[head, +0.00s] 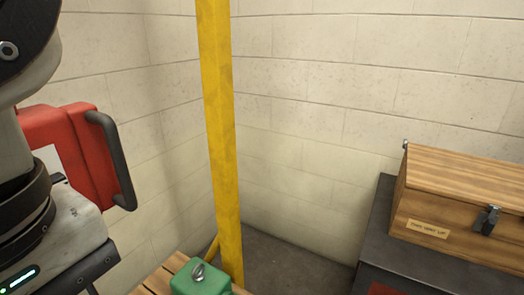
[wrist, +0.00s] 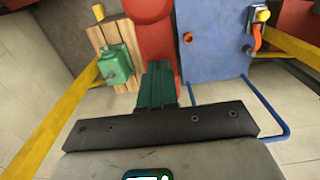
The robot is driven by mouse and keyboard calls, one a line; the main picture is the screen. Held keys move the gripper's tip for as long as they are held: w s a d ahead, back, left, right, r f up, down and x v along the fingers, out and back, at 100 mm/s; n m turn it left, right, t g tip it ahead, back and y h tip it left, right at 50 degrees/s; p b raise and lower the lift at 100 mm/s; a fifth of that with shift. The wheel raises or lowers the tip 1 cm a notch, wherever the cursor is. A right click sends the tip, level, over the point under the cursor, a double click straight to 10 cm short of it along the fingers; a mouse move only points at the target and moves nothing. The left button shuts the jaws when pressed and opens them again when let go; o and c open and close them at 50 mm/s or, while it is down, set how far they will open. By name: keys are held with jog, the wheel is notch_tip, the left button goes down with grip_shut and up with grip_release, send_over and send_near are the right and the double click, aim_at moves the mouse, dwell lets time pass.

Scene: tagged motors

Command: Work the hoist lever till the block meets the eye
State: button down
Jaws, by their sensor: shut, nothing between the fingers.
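A green block on wooden boards also shows in the wrist view (wrist: 116,65), left of my gripper. My gripper (wrist: 158,66) shows its dark green fingers together and empty, pointing toward a red rounded body (wrist: 148,10). An orange handle (wrist: 257,38) with a yellow knob (wrist: 263,14) is at upper right, apart from the fingers. I cannot tell whether it is the hoist lever.
The yellow post (head: 219,130) stands in the wall corner. A red case (head: 75,145) with a dark handle is beside my arm. A wooden box (head: 460,200) rests on a dark cabinet (head: 375,225) at right. A blue panel (wrist: 208,50) and yellow bars (wrist: 60,110) flank my gripper.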

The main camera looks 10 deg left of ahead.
notch_tip(320, 180, up, 10)
jog(key=a+p, duration=0.1)
jog(key=p, duration=0.5)
jog(key=shift+w, duration=0.2)
dwell(0.4)
notch_tip(320, 180, up, 7)
jog(key=p, duration=0.5)
